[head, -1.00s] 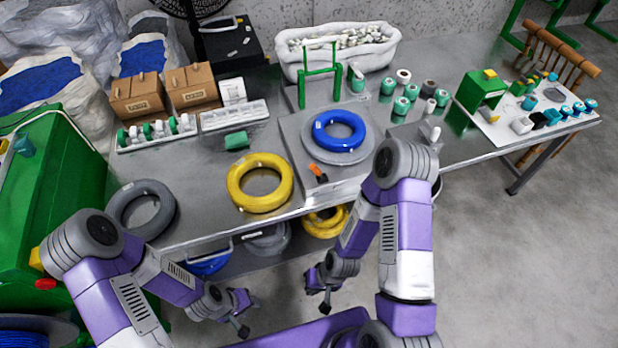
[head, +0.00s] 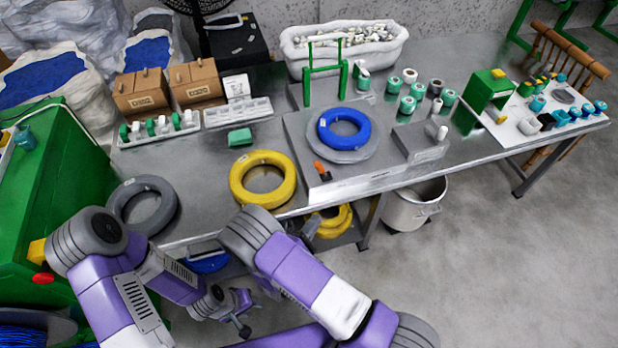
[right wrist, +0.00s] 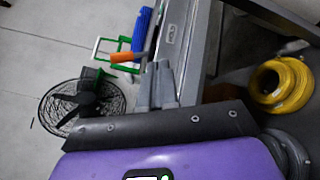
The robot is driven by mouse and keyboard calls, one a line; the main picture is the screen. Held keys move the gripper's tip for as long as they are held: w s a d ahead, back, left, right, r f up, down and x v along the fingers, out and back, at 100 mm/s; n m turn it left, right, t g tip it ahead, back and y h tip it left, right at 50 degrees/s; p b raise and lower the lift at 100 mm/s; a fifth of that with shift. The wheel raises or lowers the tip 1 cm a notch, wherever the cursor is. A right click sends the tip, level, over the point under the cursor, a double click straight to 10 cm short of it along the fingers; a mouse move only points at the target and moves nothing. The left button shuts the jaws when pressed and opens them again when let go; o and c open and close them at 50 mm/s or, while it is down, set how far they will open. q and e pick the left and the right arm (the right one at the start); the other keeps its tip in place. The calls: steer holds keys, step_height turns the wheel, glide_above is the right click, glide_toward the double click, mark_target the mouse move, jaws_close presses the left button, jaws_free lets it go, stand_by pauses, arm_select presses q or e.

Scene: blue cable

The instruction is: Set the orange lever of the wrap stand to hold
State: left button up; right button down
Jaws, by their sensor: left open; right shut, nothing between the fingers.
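The orange lever (head: 321,168) stands on the front left part of the grey wrap stand (head: 295,128), in front of the blue cable coil (head: 344,120). In the right wrist view the lever (right wrist: 123,58) shows beyond my right fingers and a little to their left, with the blue coil (right wrist: 142,30) behind it. My right gripper (right wrist: 163,84) is shut and empty, apart from the lever. My left gripper (head: 243,324) is open and empty, low in front of the table.
A yellow coil (head: 263,178) and a grey coil (head: 142,204) lie on the table left of the stand. A green frame (head: 326,70) rises behind the blue coil. A grey block (head: 420,142) is at its right. More yellow coils (head: 333,222) lie on the shelf below.

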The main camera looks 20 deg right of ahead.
mark_target(322, 169)
steer(key=w+a+r+n+t+y, duration=0.2)
steer(key=a+r+t+y, duration=0.1)
steer(key=a+t, duration=0.2)
steer(key=shift+w+a, duration=0.25)
steer(key=shift+a, duration=0.45)
arm_select(q)
steer(key=shift+f, duration=0.1)
arm_select(e)
steer(key=b+x, duration=0.1)
steer(key=x, duration=0.9)
steer(key=shift+s+d+r, duration=0.1)
steer(key=shift+r, duration=0.05)
arm_select(q)
steer(key=shift+f+b, duration=0.3)
steer(key=shift+f, duration=0.4)
arm_select(e)
steer(key=shift+w+d+r, duration=0.2)
steer(key=shift+d+r, duration=0.1)
steer(key=shift+d, duration=0.3)
steer(key=shift+w+d+r, duration=0.15)
steer(key=shift+d+r, duration=0.1)
steer(key=shift+d, duration=0.3)
steer(key=shift+w+d+r, duration=0.2)
steer(key=shift+d+r, duration=0.1)
steer(key=shift+d, duration=0.3)
arm_select(q)
steer(key=shift+d+r, duration=0.1)
arm_select(e)
steer(key=shift+r, duration=0.15)
